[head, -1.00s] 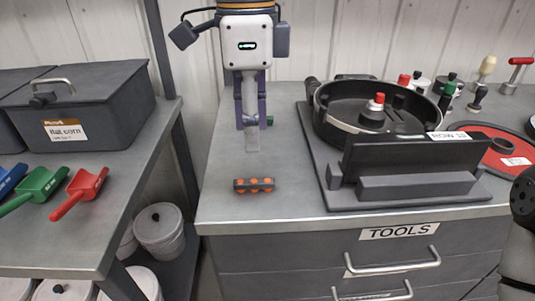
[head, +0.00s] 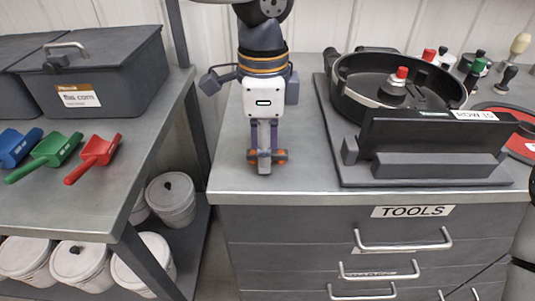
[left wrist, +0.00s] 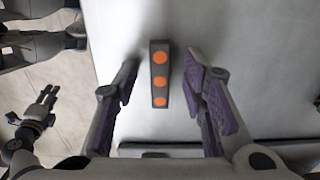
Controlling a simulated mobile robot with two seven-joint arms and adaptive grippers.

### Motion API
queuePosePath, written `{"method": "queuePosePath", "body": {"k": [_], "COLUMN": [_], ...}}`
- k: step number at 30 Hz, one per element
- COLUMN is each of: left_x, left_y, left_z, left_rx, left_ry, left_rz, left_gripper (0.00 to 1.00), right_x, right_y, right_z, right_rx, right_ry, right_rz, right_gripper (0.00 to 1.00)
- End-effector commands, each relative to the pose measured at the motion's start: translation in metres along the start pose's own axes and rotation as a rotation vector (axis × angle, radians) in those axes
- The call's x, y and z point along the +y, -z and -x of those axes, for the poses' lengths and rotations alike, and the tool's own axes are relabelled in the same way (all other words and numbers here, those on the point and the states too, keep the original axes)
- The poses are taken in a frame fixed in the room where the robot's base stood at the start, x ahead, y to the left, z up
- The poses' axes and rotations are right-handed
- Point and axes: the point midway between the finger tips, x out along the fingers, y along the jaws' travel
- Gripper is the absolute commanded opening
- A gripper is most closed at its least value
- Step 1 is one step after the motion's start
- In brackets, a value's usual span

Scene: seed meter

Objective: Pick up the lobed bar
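The lobed bar (head: 282,157) is a short dark grey bar with orange round spots, lying on the grey countertop near its front edge. My left gripper (head: 265,160) points down over its middle in the head view and hides that part. In the left wrist view the bar (left wrist: 160,68) lies between the two spread purple-padded fingers of my left gripper (left wrist: 160,80), with a gap on each side. The left gripper is open and holds nothing. A gripper that appears to be my right one (left wrist: 38,108) shows small at the left of the left wrist view, away from the bar.
A black round seed meter housing (head: 400,85) stands on a grey base plate right of the bar. A drawer cabinet labelled TOOLS (head: 412,211) is below. On the left table are blue, green and red scoops (head: 95,155) and a dark bin (head: 100,85).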

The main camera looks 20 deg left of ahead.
Motion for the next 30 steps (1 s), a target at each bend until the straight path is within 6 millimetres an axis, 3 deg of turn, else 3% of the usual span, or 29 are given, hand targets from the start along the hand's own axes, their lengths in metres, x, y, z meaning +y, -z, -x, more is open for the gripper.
{"method": "queuePosePath", "body": {"k": [1, 6, 16, 20, 23, 30], "left_x": [0.000, 0.000, 0.000, -0.001, -0.001, 0.056], "left_y": [0.000, 0.000, 0.000, 0.000, 0.001, 0.012], "left_z": [0.001, 0.001, 0.001, 0.012, 0.033, 0.099], "left_rx": [0.000, -0.001, -0.001, 0.000, 0.002, -0.001], "left_ry": [0.001, 0.000, 0.000, 0.002, 0.004, 0.008], "left_rz": [0.000, 0.000, 0.000, 0.000, 0.001, -0.004], "left_gripper": [0.36, 0.00, 0.00, 0.00, 0.00, 0.00], "right_x": [0.000, 0.000, 0.000, 0.000, 0.000, -0.001], "right_y": [0.000, 0.000, 0.000, 0.001, 0.002, 0.010], "right_z": [0.000, 0.000, 0.000, 0.001, 0.003, 0.012], "right_rx": [0.001, 0.001, 0.001, 0.004, 0.010, 0.043], "right_ry": [0.000, 0.000, 0.000, 0.000, 0.000, 0.002], "right_rz": [0.000, 0.000, 0.000, 0.000, 0.000, 0.000], "right_gripper": [0.37, 0.37, 0.37, 0.37, 0.37, 0.37]}}
